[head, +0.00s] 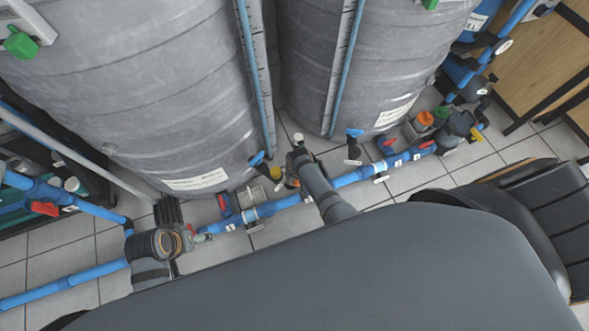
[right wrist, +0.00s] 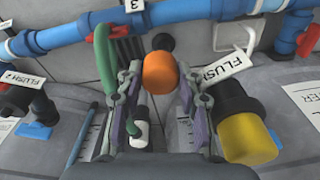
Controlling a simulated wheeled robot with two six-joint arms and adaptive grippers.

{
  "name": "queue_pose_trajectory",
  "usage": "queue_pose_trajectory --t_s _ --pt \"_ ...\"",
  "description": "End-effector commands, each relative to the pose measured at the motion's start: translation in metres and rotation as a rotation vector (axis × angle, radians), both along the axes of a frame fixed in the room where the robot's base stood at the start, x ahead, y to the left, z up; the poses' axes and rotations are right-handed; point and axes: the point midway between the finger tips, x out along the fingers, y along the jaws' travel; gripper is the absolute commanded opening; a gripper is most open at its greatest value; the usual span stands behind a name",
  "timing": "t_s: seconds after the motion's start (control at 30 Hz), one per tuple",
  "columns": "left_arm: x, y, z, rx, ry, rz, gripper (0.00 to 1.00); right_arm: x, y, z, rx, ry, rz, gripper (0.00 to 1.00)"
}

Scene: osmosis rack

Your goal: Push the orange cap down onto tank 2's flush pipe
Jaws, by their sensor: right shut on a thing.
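The orange cap (right wrist: 160,72) sits between the fingertips of my right gripper (right wrist: 159,85) in the right wrist view. The gripper is shut on it. A FLUSH label (right wrist: 221,68) stands just right of the cap in the wrist view. The cap and fingers hide what lies directly beneath, so I cannot tell whether the cap touches the flush pipe.
A yellow-capped black pipe (right wrist: 250,140) stands close beside my right gripper. A white-topped fitting (right wrist: 140,132) shows between its fingers. A blue pipe (right wrist: 180,12) with red valve handles runs past. Two large grey tanks (head: 140,90) (head: 400,60) stand behind. Tiled floor (head: 280,228) lies in front.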

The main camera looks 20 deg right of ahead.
Motion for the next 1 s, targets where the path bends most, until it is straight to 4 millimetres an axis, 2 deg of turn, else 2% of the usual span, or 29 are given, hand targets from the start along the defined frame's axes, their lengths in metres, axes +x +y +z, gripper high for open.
queue_pose_trajectory --t_s 0.03,0.07,0.13,0.4,0.6,0.8,1.0 --pt "0.000 0.004 0.021 0.017 0.036 0.002 0.79 -0.009 0.000 0.013 0.000 0.003 0.000 0.19" --pt "-0.002 0.007 0.028 0.027 0.062 0.004 0.79 -0.013 0.001 0.015 0.000 0.003 0.001 0.19" --pt "-0.003 0.010 0.005 0.036 0.079 0.010 0.79 -0.017 0.001 0.011 0.000 0.001 0.001 0.19" --pt "-0.002 0.027 -0.071 0.063 0.064 0.030 0.79 -0.038 0.001 0.021 0.000 0.002 0.000 0.19" --pt "-0.013 0.038 -0.113 0.082 0.052 0.035 0.79 -0.050 0.002 0.025 0.001 0.001 0.000 0.19" --pt "-0.021 0.043 -0.132 0.089 0.047 0.037 0.79 -0.056 0.002 0.026 0.001 0.000 0.000 0.19" --pt "-0.022 0.044 -0.135 0.090 0.045 0.037 0.79 -0.057 0.002 0.025 0.001 -0.001 0.000 0.19"
